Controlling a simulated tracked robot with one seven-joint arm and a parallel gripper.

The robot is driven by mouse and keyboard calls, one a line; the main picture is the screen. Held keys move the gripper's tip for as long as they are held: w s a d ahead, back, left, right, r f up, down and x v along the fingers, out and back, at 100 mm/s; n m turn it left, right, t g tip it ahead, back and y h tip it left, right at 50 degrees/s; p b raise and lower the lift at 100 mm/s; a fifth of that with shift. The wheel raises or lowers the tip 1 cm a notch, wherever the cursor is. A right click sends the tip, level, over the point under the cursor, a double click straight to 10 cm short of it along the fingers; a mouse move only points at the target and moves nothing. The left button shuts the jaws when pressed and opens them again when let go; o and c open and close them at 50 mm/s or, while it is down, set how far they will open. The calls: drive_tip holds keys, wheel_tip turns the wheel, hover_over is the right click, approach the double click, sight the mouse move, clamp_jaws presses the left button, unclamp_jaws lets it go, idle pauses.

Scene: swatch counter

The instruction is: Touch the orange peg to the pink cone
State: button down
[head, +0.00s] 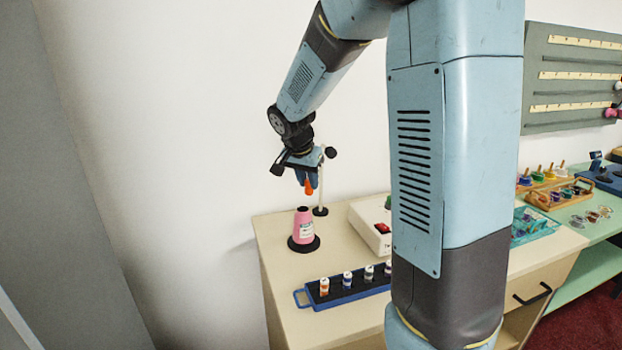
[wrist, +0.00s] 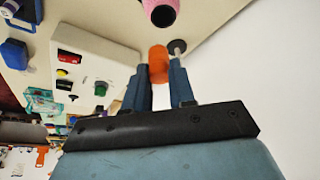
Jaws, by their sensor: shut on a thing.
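The orange peg (head: 309,188) is held at the end of my gripper (head: 306,178), pointing down. In the wrist view the peg (wrist: 158,65) sits between the two blue fingers of my gripper (wrist: 165,80), which are shut on it. The pink cone (head: 303,227) stands upright on a black round base on the counter, below the peg. In the head view a clear gap shows between peg and cone. The cone also shows at the top edge of the wrist view (wrist: 160,8), partly cut off and apart from the peg.
A thin post with a black foot (head: 320,211) stands just right of the cone. A white box with a red switch (head: 372,228) is further right. A blue-handled rack of small bottles (head: 340,287) lies in front. My arm hides part of the counter.

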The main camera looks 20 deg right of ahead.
sight(307, 190)
drive_tip(key=shift+f, duration=1.95)
drive_tip(key=shift+s+f, duration=0.1)
drive_tip(key=shift+f, duration=0.4)
idle(0.6)
drive_tip(key=shift+r, duration=0.15)
drive_tip(key=shift+r, duration=2.45)
